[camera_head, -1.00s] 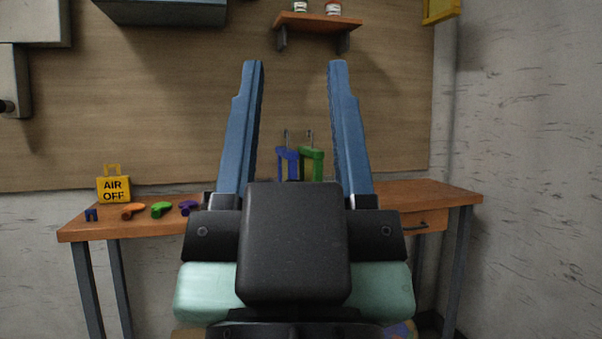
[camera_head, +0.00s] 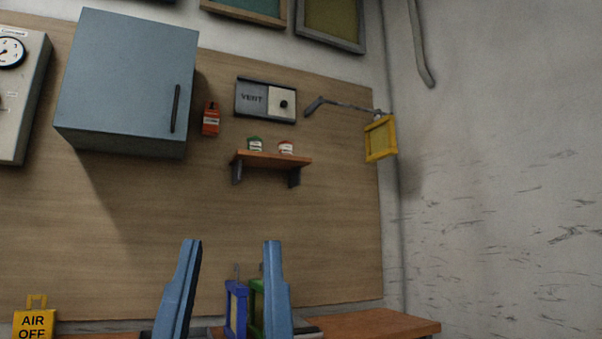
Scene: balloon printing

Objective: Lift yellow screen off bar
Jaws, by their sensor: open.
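The yellow screen (camera_head: 381,139) is a small yellow frame with a duller yellow panel. It hangs at the right end of a thin grey bar (camera_head: 343,104), high at the right edge of the wooden wall panel. My gripper (camera_head: 232,243) is at the bottom of the view with its two blue fingers pointing up, spread apart and empty. It appears well below and to the left of the yellow screen in the picture, apart from it. The gripper's body is out of the frame.
Blue (camera_head: 236,308) and green (camera_head: 257,305) frames show between and behind my fingers. A wooden shelf (camera_head: 272,159) with two jars, a VENT box (camera_head: 265,100) and a blue cabinet (camera_head: 128,85) are on the wall. The workbench (camera_head: 375,324) is below. The wall right of the screen is mostly bare.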

